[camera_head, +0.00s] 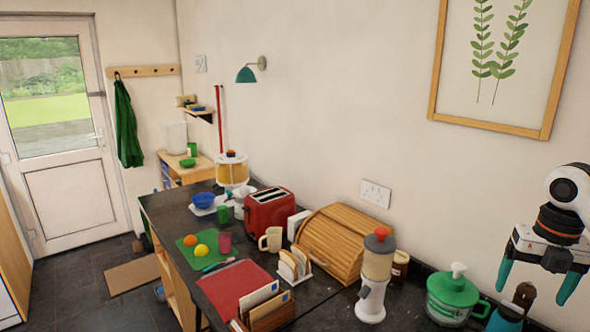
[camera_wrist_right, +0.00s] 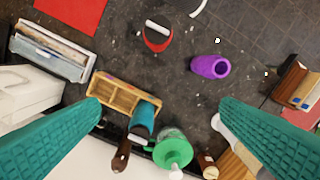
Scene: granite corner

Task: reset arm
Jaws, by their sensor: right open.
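My right gripper (camera_head: 531,296) is raised at the right edge of the head view, above the counter's near right end. Its two teal fingers are spread with nothing between them. The fingers also frame the right wrist view (camera_wrist_right: 160,104), which looks down on the counter from above. The green and white lidded pot (camera_head: 452,298) stands below and left of the gripper in the head view; a green lidded container shows between the fingers in the wrist view (camera_wrist_right: 173,150). My left gripper is in neither view.
The dark counter holds a red toaster (camera_head: 269,210), a wooden bread bin (camera_head: 343,243), a dispenser (camera_head: 374,280), a toast rack (camera_head: 294,266) and a red mat (camera_head: 232,284). A framed picture (camera_head: 435,70) hangs on the wall above.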

